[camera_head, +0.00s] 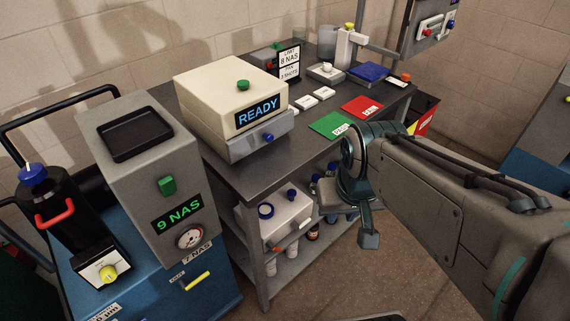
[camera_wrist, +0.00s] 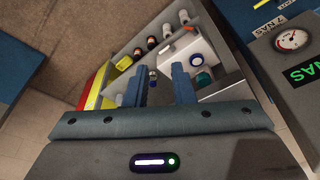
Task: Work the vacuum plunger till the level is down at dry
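A white stand with a yellow top (camera_head: 347,42) is at the back of the bench, beside a grey clear-looking cylinder (camera_head: 328,43); this may be the vacuum plunger, but I cannot tell, and no level or "dry" mark is readable. My gripper (camera_head: 368,238) hangs in front of the bench, away from that stand. In the wrist view its two blue fingers (camera_wrist: 160,88) are apart with nothing held between them. They point toward the lower shelf, with small bottles behind.
A cream "READY" unit (camera_head: 225,90) stands on the dark bench (camera_head: 262,172). A grey "9 NAS" machine (camera_head: 150,175) is at left. The lower shelf holds a white box (camera_head: 285,222) and several bottles. Green (camera_head: 330,125) and red (camera_head: 362,106) mats lie near the bench's right side.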

